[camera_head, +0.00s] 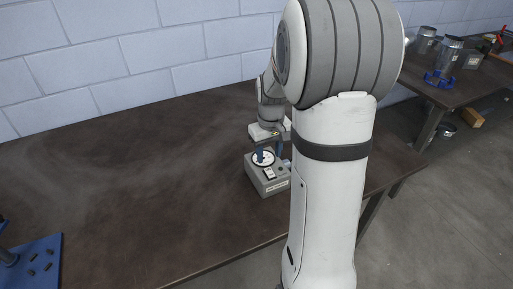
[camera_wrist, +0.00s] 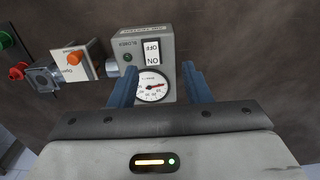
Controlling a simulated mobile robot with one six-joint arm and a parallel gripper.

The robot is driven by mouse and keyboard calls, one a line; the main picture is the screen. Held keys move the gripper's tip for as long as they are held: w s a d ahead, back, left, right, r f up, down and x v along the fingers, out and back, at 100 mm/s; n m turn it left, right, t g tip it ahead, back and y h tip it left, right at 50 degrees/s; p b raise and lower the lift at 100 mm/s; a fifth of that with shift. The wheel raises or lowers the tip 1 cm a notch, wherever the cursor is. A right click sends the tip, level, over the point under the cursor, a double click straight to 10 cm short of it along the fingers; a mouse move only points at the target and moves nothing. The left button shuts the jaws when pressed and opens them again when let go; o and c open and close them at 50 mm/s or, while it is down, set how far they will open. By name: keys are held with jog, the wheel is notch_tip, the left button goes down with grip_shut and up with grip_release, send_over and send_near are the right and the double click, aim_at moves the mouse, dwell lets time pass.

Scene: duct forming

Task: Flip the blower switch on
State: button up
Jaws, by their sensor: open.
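The blower box (camera_head: 266,176) is a grey control box on the dark table, left of my arm in the head view. The switch's position cannot be told. My gripper (camera_wrist: 160,82) is open, with its blue fingers on either side of the dial. The rocker switch lies just beyond the fingertips. Contact with the box cannot be told.
Left of the box in the wrist view is a pale unit with an orange knob (camera_wrist: 75,58), joined by metal fittings, and a red-knobbed part (camera_wrist: 18,71). A blue plate (camera_head: 35,262) lies at the table's near left. The table's middle (camera_head: 130,160) is clear.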

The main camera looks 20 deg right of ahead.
aim_at(271, 174)
jog(key=f, duration=0.3)
jog(key=d+f+p, duration=0.1)
jog(key=f, duration=0.2)
jog(key=w+f, duration=0.1)
jog(key=f, duration=0.2)
jog(key=shift+d, duration=0.25)
jog(key=shift+c, duration=0.2)
